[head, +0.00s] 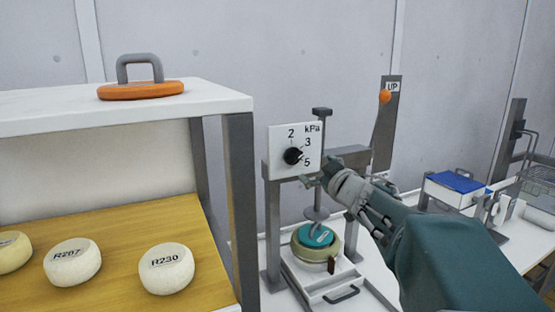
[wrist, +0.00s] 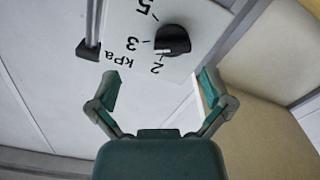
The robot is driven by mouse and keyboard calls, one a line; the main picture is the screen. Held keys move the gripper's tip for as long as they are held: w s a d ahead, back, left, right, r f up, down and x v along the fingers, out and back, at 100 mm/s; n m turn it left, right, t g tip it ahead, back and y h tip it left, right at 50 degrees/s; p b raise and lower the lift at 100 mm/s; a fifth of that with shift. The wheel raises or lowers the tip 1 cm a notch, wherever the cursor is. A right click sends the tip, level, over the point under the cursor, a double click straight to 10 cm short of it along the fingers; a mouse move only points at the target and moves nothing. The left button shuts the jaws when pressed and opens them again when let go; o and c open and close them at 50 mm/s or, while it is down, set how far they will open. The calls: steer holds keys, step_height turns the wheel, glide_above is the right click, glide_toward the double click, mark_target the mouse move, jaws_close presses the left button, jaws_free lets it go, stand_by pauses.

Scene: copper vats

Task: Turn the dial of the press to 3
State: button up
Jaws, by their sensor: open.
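The press (head: 322,160) stands on the white bench, with a white dial plate (head: 275,142) marked 2, 3, 5 and kPa on its upper left. In the wrist view the plate appears upside down, with the dial (wrist: 173,40) beyond my fingertips. My gripper (wrist: 158,85) is open and empty, its fingers apart and not around the dial. In the head view my gripper (head: 312,180) is just below and right of the dial, partly overlapping the plate's lower edge.
Below the press head is a cheese mould (head: 317,245) with a teal lid. A lever (head: 385,96) with an orange knob stands right. At left, a shelf (head: 215,98) holds an orange handled disc (head: 140,90) above several cheeses (head: 166,269). A blue-topped box (head: 455,187) sits right.

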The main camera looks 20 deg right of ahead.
mark_target(296, 159)
steer(key=w+a, duration=0.1)
steer(key=w, duration=0.1)
steer(key=w+a, duration=0.1)
steer(key=w, duration=0.1)
steer(key=w+a, duration=0.1)
steer(key=w, duration=0.1)
steer(key=shift+w+a+r, duration=0.15)
steer(key=shift+w+a, duration=0.05)
steer(key=shift+w, duration=0.35)
steer(key=shift+w+d, duration=0.1)
steer(key=shift+d, duration=0.95)
steer(key=c, duration=0.4)
steer(key=shift+a, duration=0.15)
steer(key=c, duration=0.5)
steer(key=shift+a, duration=0.3)
steer(key=shift+c, duration=1.1)
